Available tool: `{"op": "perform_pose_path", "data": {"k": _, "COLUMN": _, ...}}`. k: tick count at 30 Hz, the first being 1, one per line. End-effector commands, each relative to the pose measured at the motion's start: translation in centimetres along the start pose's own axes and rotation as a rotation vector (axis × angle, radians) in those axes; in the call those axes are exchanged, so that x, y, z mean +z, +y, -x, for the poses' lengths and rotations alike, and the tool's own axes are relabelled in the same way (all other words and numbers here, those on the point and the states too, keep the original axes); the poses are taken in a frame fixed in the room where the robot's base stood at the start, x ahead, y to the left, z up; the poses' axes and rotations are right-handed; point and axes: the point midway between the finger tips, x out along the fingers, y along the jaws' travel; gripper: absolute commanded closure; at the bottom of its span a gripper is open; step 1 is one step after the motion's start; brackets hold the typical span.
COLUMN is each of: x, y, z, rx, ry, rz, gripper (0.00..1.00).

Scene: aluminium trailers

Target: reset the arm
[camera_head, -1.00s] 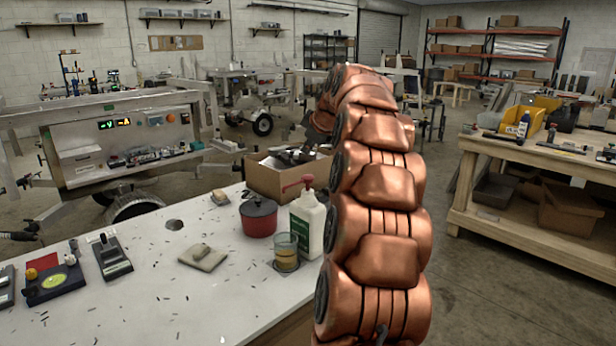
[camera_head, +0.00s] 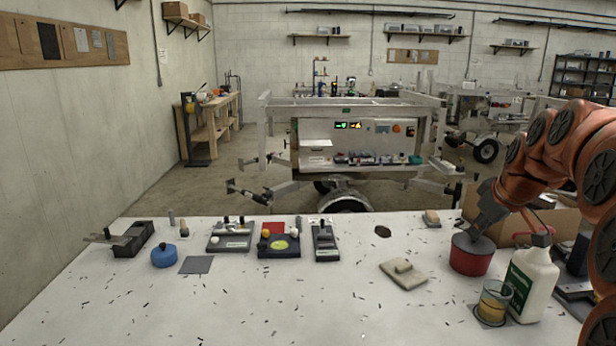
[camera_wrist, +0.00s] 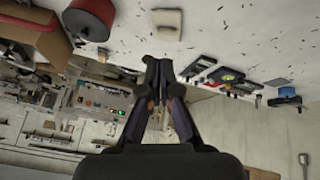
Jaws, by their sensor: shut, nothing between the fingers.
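My copper-coloured arm (camera_head: 560,140) reaches in from the right edge of the head view, bent, with my dark grey gripper (camera_head: 484,217) pointing down and left. In that view the gripper overlaps the top of the red pot (camera_head: 471,258); I cannot tell whether it touches it. In the wrist view my gripper (camera_wrist: 161,65) shows its fingers together at the tips with nothing held. The red pot (camera_wrist: 92,16) is at the upper left there, apart from the fingers.
A cardboard box (camera_head: 555,222) stands behind the pot. The table's front middle is mostly clear.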

Motion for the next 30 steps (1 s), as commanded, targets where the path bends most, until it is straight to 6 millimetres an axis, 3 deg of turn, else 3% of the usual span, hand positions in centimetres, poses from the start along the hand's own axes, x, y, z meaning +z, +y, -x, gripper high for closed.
{"op": "perform_pose_path", "data": {"k": 1, "x": 0.3, "y": -2.9, "z": 0.2, "rx": -0.031, "ry": -0.024, "rz": -0.008, "gripper": 1.0}}
{"op": "perform_pose_path", "data": {"k": 6, "x": 2.9, "y": -11.2, "z": 0.2, "rx": -0.115, "ry": -0.125, "rz": -0.07, "gripper": 1.0}}
{"op": "perform_pose_path", "data": {"k": 11, "x": 6.8, "y": -18.3, "z": 0.7, "rx": -0.167, "ry": -0.241, "rz": -0.125, "gripper": 1.0}}
{"op": "perform_pose_path", "data": {"k": 15, "x": 11.2, "y": -23.6, "z": 1.4, "rx": -0.188, "ry": -0.346, "rz": -0.176, "gripper": 1.0}}
{"op": "perform_pose_path", "data": {"k": 22, "x": 19.7, "y": -30.3, "z": 3.1, "rx": -0.176, "ry": -0.523, "rz": -0.261, "gripper": 1.0}}
{"op": "perform_pose_path", "data": {"k": 27, "x": 25.0, "y": -33.0, "z": 4.2, "rx": -0.145, "ry": -0.621, "rz": -0.313, "gripper": 1.0}}
{"op": "perform_pose_path", "data": {"k": 30, "x": 27.1, "y": -33.8, "z": 4.6, "rx": -0.131, "ry": -0.659, "rz": -0.332, "gripper": 1.0}}
